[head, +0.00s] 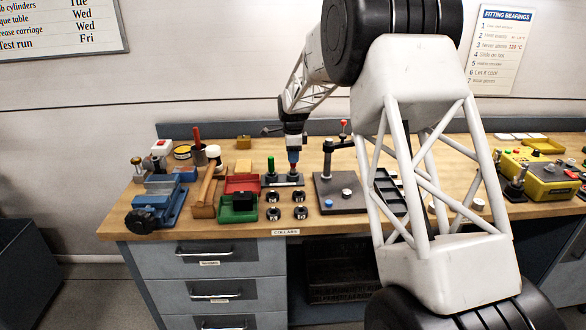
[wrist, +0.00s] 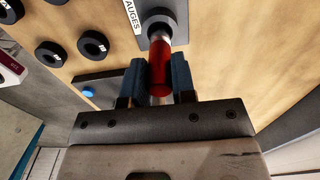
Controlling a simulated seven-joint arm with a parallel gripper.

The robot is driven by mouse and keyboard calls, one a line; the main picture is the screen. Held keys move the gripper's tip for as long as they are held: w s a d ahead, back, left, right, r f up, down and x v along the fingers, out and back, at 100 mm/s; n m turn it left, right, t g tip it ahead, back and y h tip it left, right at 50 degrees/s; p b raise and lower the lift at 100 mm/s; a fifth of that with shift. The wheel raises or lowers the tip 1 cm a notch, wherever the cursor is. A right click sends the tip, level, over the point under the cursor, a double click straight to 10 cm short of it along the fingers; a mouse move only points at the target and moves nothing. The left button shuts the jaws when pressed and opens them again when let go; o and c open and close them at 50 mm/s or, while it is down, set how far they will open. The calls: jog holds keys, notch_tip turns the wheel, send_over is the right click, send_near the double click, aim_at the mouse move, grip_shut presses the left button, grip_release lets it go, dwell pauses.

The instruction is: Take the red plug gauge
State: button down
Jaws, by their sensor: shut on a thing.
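The red plug gauge (wrist: 160,65) stands between the two blue-padded fingers of my gripper (wrist: 160,78) in the wrist view. The fingers are shut on its red handle. A pale metal band shows beyond the handle, toward the grey gauge stand (wrist: 138,42) labelled GAUGES. I cannot tell whether the gauge's end is still in the stand. In the head view, my gripper (head: 293,155) points down over the right part of the stand (head: 278,183); the gauge's red part (head: 293,168) shows small below it. A green-handled gauge (head: 270,163) stands just to the left.
Several black collars (head: 273,213) lie in front of the stand. A green bin (head: 237,208) and red bin (head: 242,183) are to the left. A dark plate with an upright post (head: 327,160) stands close on the right. A blue vise (head: 160,203) is at the far left.

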jog(key=shift+r, duration=2.85)
